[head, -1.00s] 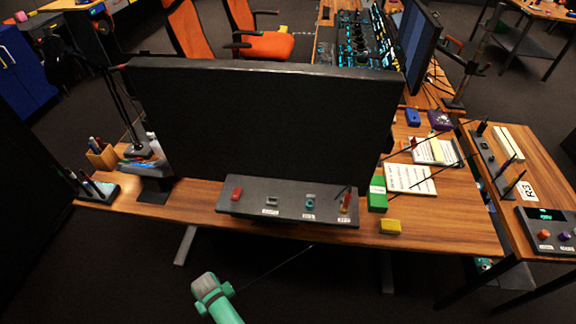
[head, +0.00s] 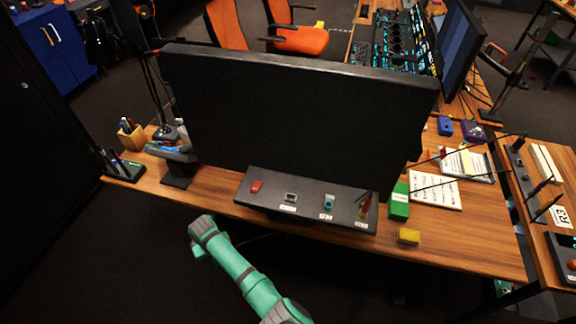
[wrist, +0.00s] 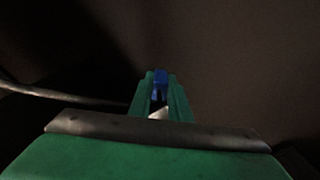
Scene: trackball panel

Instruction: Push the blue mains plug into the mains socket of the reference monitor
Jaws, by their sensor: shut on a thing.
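The reference monitor (head: 300,115) stands with its large dark back toward me. A grey connector panel (head: 262,205) sticks out at its foot. It carries a red part (head: 256,186), a grey socket (head: 291,197), a teal round socket (head: 328,203) and red-yellow parts at the right end. The small labels are unreadable, so I cannot tell which is the mains socket. In the wrist view my gripper (wrist: 160,90) is shut on the blue mains plug (wrist: 160,77), which shows between the fingertips. In the head view my teal arm is low, in front of the desk; the plug is hidden there.
The wooden desk (head: 470,252) holds a green box (head: 399,202) and a yellow block (head: 409,236) right of the panel. A lamp base and pen holders stand at left. A grey cable (wrist: 50,93) runs left of the fingers in the wrist view.

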